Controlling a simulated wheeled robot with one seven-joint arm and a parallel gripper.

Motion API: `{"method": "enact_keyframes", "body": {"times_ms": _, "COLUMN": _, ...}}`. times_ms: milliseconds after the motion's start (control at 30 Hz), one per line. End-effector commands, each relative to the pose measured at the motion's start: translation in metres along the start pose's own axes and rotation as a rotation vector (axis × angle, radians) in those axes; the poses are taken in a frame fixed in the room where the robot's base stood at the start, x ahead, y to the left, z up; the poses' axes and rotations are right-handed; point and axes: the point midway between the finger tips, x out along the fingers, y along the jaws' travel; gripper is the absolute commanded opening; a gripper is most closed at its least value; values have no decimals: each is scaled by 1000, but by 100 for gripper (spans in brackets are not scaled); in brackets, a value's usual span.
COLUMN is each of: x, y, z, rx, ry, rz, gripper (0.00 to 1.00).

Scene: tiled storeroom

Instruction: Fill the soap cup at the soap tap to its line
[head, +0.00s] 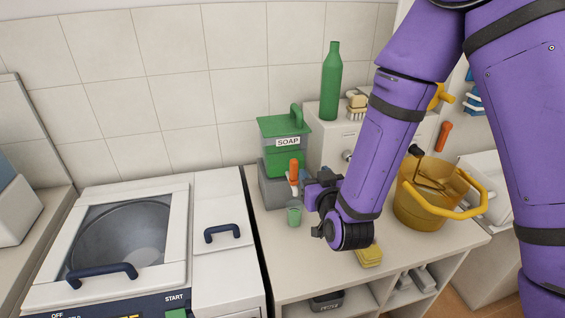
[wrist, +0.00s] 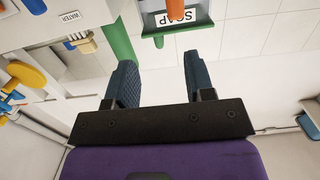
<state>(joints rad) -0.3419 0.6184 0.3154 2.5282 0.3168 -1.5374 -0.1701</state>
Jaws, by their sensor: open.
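The soap cup (head: 294,213) is a small green cup below the soap tap. The soap tap (head: 294,172) has an orange lever and sits at the front of the green soap dispenser (head: 288,143), labelled SOAP. My gripper (head: 313,209) is open, just right of the cup; I cannot tell if they touch. In the wrist view my two dark fingers (wrist: 160,75) are spread with nothing seen between them.
A yellow bucket (head: 420,208) stands on the counter right of my arm. A yellow sponge (head: 369,256) lies near the front edge. A green bottle (head: 331,82) and a brush (head: 356,105) stand on the white unit behind. A white washer (head: 115,245) is at left.

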Motion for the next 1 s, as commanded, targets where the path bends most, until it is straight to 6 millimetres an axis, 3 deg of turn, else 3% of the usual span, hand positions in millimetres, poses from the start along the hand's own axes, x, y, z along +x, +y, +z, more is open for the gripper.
{"method": "enact_keyframes", "body": {"times_ms": 133, "x": -6, "y": -9, "z": 15, "rx": -5, "ry": 46, "rz": 8, "gripper": 49}}
{"method": "enact_keyframes", "body": {"times_ms": 367, "x": -3, "y": -11, "z": 18, "rx": -7, "ry": 74, "rz": 14, "gripper": 49}}
{"method": "enact_keyframes", "body": {"times_ms": 800, "x": 68, "y": -10, "z": 12, "rx": -7, "ry": 74, "rz": 14, "gripper": 49}}
{"method": "enact_keyframes", "body": {"times_ms": 1000, "x": 91, "y": -10, "z": 11, "rx": -6, "ry": 73, "rz": 13, "gripper": 49}}
